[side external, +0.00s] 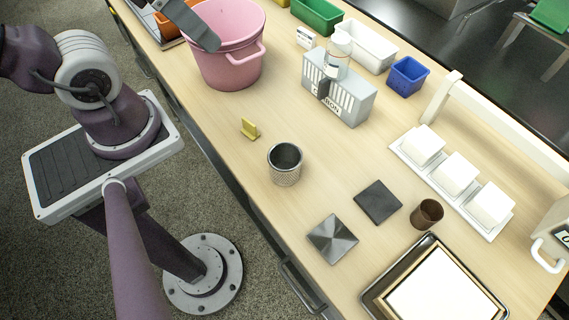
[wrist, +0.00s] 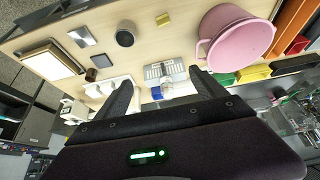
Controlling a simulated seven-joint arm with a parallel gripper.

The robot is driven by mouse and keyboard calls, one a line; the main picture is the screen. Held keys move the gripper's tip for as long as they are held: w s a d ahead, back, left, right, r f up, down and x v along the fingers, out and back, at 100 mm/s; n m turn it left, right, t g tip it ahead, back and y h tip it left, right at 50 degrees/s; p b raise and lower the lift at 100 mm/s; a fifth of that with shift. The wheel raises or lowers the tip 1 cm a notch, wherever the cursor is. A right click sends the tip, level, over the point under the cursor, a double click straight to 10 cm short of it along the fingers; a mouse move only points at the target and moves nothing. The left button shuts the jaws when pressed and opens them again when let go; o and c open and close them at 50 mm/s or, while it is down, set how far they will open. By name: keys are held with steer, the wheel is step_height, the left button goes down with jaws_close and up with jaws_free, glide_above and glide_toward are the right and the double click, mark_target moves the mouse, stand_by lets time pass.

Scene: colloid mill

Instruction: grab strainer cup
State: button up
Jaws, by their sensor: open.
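The strainer cup (side external: 285,164) is a silvery, perforated metal cup with a dark open top. It stands upright on the wooden table near its front edge in the side view. In the wrist view the cup (wrist: 125,36) is small and far off, towards the upper left. My gripper (wrist: 160,76) shows in the wrist view with its two dark fingers spread wide apart. Nothing is between the fingers, and the cup is well beyond them, not touched.
A yellow piece (side external: 249,129) stands close to the cup. A dark square plate (side external: 377,202), a grey metal plate (side external: 332,239) and a brown cup (side external: 427,214) lie nearby. A pink bucket (side external: 228,68) and a grey box (side external: 345,98) stand farther back.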

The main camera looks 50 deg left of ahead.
steer(key=m+g, duration=0.6)
steer(key=m, duration=1.7)
glide_toward(285, 165)
steer(key=shift+s+d+r, duration=0.2)
steer(key=shift+s+d, duration=0.2)
steer(key=shift+s, duration=0.2)
steer(key=shift+s+d+r, duration=0.15)
steer(key=shift+s+d, duration=0.25)
steer(key=shift+s, duration=0.2)
steer(key=f, duration=0.7)
steer(key=shift+w, duration=0.4)
steer(key=c, duration=1.5)
